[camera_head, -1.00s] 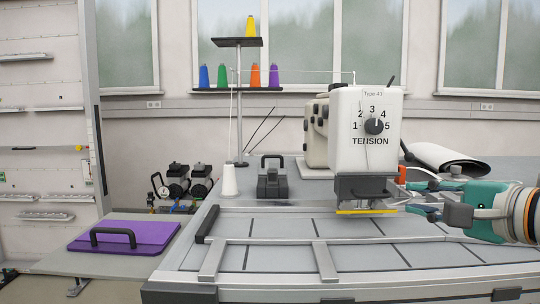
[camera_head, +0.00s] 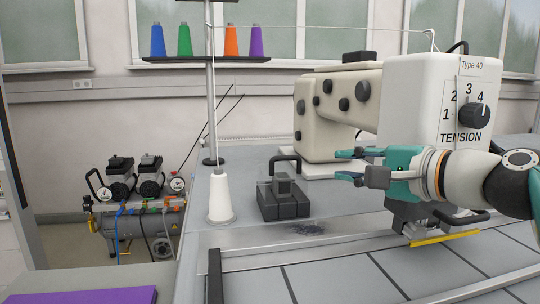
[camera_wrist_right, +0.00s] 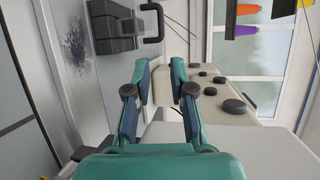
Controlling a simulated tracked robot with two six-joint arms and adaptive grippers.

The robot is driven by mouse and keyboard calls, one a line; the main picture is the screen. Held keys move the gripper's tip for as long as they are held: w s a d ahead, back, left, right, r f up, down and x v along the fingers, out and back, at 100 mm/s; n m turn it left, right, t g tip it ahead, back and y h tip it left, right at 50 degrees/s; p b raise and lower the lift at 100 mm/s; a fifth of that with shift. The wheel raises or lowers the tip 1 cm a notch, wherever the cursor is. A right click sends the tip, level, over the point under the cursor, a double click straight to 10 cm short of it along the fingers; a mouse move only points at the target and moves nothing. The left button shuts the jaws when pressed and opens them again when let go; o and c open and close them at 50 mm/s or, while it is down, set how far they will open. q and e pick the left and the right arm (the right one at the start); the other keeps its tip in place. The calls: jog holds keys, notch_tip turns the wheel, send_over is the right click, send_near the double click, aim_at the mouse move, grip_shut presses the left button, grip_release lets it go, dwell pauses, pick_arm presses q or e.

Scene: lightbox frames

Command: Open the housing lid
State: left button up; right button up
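The cream sewing machine housing (camera_head: 330,110) stands on the table, with several dark knobs on its side and a dark block on top. Its white head (camera_head: 415,90) is marked Type 40 and TENSION and carries a dial (camera_head: 474,116). I cannot tell which part is the housing lid. My right gripper (camera_head: 347,165) is in front of the machine, fingers pointing left, open and empty. In the right wrist view its two fingers (camera_wrist_right: 161,75) are apart, with the cream housing (camera_wrist_right: 163,88) beyond them. My right arm hides part of the head. My left gripper is not in view.
A dark grey block with a handle (camera_head: 283,201) and a white thread cone (camera_head: 221,198) stand left of the gripper. A thread stand pole (camera_head: 211,90) rises behind. A dark stain (camera_head: 308,229) marks the table. A yellow strip (camera_head: 444,238) lies under the head.

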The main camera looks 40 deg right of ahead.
aim_at(289, 159)
jog(key=p+x, duration=0.1)
jog(key=x, duration=1.5)
jog(key=shift+w+p, duration=0.25)
jog(key=shift+p, duration=0.05)
jog(key=shift+a, duration=0.1)
grip_shut()
